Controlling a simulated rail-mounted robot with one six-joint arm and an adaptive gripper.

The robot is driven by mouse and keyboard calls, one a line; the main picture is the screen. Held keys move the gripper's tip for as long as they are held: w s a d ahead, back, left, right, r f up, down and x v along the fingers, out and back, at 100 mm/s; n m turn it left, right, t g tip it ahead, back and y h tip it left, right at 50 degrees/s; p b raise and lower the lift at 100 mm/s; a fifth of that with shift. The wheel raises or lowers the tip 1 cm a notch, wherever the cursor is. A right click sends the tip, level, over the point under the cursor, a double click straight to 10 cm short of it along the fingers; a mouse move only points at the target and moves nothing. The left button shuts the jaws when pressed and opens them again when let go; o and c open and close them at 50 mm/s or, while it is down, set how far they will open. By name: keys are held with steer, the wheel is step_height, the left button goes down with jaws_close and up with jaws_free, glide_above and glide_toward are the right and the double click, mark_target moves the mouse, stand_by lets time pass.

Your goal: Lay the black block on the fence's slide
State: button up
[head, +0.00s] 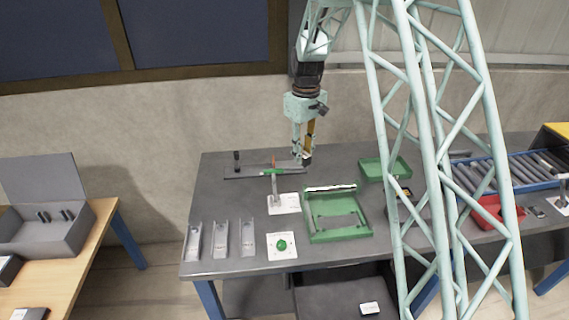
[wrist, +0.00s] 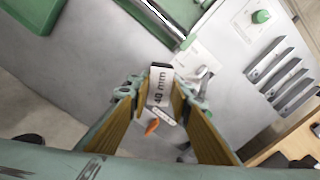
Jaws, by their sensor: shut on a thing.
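My gripper (head: 304,150) is above the back of the grey table and points down. It is shut on the black block (head: 307,161), which shows small and dark at the fingertips. In the wrist view the block (wrist: 161,88) sits between the two fingertips with a pale face marked "40 mm" toward the camera. The fence (head: 250,173) seems to be the low dark bar at the back of the table, with a dark post and an orange part (head: 274,161). The block is near its right end; I cannot tell whether they touch. The slide cannot be made out clearly.
A stand with a green top and white base plate (head: 285,204) is in front of the fence. A green tray (head: 341,236) and a smaller one (head: 385,168) lie to the right. Several grey channels and a green button (head: 282,245) are at the front left.

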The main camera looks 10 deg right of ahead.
mark_target(308, 158)
steer(key=f+n, duration=0.1)
steer(key=d+f+n+p, duration=0.1)
steer(key=n, duration=0.1)
steer(key=w+d+f+n+p, duration=0.1)
steer(key=n, duration=0.1)
steer(key=shift+w+d, duration=0.1)
steer(key=shift+d, duration=0.05)
steer(key=shift+w+d+f+n+p, duration=0.1)
steer(key=shift+d+f+n+p, duration=0.3)
steer(key=shift+f+n, duration=0.45)
steer(key=shift+w+d+f+n+p, duration=0.15)
steer(key=shift+d+f+n+p, duration=0.3)
steer(key=shift+n, duration=0.85)
steer(key=shift+w+d+f+n+p, duration=0.1)
steer(key=shift+d+f+n+p, duration=0.25)
steer(key=shift+f+n, duration=0.55)
steer(key=shift+r, duration=0.2)
steer(key=w+a, duration=0.2)
steer(key=w, duration=0.2)
steer(key=w+a+f, duration=0.1)
steer(key=w+a, duration=0.2)
steer(key=w, duration=0.2)
steer(key=w+a, duration=0.3)
steer(key=w, duration=0.1)
steer(key=shift+w+a+f+p, duration=0.15)
steer(key=shift+w+f+p, duration=0.1)
steer(key=shift+w+p, duration=0.15)
steer(key=shift+f, duration=1.75)
steer(key=shift+s+f, duration=0.1)
